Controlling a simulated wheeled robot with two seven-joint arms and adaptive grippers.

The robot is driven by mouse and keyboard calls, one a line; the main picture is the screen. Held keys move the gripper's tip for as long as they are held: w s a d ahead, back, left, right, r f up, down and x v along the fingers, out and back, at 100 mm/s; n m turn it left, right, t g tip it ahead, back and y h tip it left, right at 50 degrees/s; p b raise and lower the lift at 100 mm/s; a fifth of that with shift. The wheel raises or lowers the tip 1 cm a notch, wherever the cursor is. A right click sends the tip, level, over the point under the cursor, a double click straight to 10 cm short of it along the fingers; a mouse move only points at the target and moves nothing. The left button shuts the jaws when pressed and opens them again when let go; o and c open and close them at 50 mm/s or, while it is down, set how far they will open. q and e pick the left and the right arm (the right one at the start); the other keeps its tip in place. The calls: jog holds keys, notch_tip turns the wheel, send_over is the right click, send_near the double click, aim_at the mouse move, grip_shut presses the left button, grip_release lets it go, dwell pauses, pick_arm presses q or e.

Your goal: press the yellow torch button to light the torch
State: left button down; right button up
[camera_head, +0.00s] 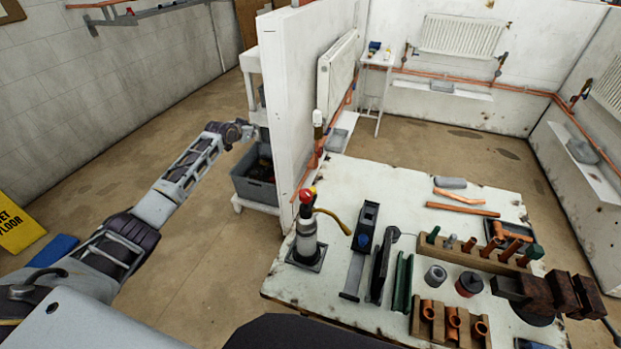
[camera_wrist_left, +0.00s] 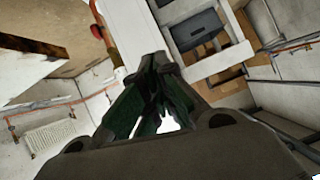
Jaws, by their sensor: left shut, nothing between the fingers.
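The torch (camera_head: 306,243) stands upright in a dark square base at the left end of the white workbench (camera_head: 385,185). It has a pale body, a red knob on top and a brass-coloured curved tube reaching right. I cannot clearly make out the yellow button at this size. My left gripper (camera_head: 248,131) is up and to the left of the torch, off the bench and well apart from it, near a shelf unit. The left wrist view shows its fingers (camera_wrist_left: 160,62) shut and empty. My right gripper is not in view.
A white partition wall (camera_head: 285,100) stands behind the torch. A grey crate (camera_head: 257,190) sits on the shelf left of it. Beside the torch stand a blue-buttoned dark tool (camera_head: 361,240), green and dark holders, copper fittings and a vise (camera_head: 540,295). The floor at left is mostly open.

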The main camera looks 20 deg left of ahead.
pick_arm(q)
jog(key=s+d+r+m+g+h, duration=0.1)
jog(key=s+d+r+m+h, duration=0.15)
jog(key=d+r, duration=0.55)
jog(key=s+d+r+m+g+h, duration=0.1)
jog(key=s+d+r+m+h, duration=0.25)
jog(key=r, duration=0.65)
jog(key=s+d+r+m+g+h, duration=0.1)
jog(key=s+d+m+g, duration=0.4)
jog(key=s, duration=0.6)
jog(key=s+d+r+m+g+h+b, duration=0.1)
jog(key=s+d+r+m+g+h, duration=0.1)
jog(key=s+d+m+g, duration=0.3)
jog(key=s+d+g, duration=0.1)
jog(key=s+d, duration=0.3)
jog(key=s, duration=0.2)
jog(key=shift+d+h, duration=0.3)
jog(key=shift+d+f, duration=0.1)
jog(key=shift+f, duration=0.05)
jog(key=x, duration=0.3)
jog(key=p+x, duration=0.1)
jog(key=x, duration=0.3)
jog(key=f+x, duration=0.1)
jog(key=x, duration=0.3)
jog(key=shift+a+r, duration=0.1)
jog(key=shift+a, duration=0.35)
jog(key=shift+s+f+p, duration=0.1)
jog(key=shift+f+p, duration=0.3)
jog(key=shift+f, duration=0.75)
